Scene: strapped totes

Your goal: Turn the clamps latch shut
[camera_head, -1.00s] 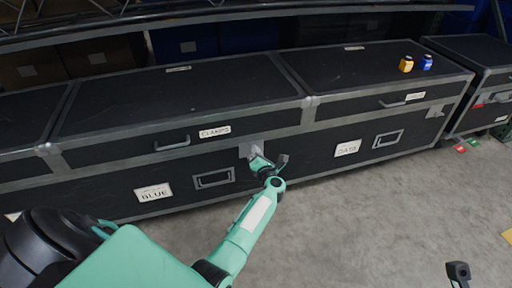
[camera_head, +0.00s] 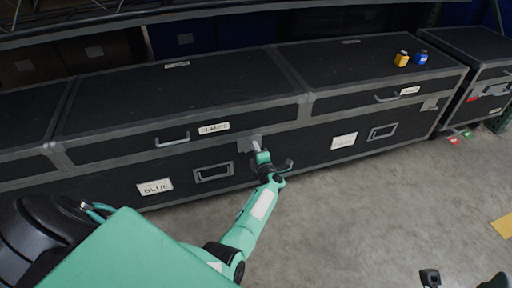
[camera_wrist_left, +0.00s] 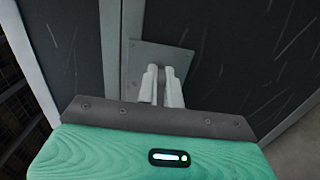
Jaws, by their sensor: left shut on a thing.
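The clamps case is a long black case with grey metal edges, and its white CLAMPS label (camera_head: 214,128) sits on the lid front. Its latch has a grey plate (camera_head: 243,146) at the right end of the front, just below the lid seam. The plate also shows in the left wrist view (camera_wrist_left: 160,53). My left gripper (camera_head: 258,149) is at the latch and shut on its lever. In the left wrist view its pale fingers (camera_wrist_left: 161,72) are close together before the plate and hide most of the lever, so its exact angle is unclear.
A similar case with another white label (camera_head: 344,140) stands at the right. A yellow item (camera_head: 401,58) and a blue item (camera_head: 421,58) stand on it. A further case (camera_head: 487,60) is far right. The floor (camera_head: 350,215) in front is clear. A shelf (camera_head: 150,20) runs above.

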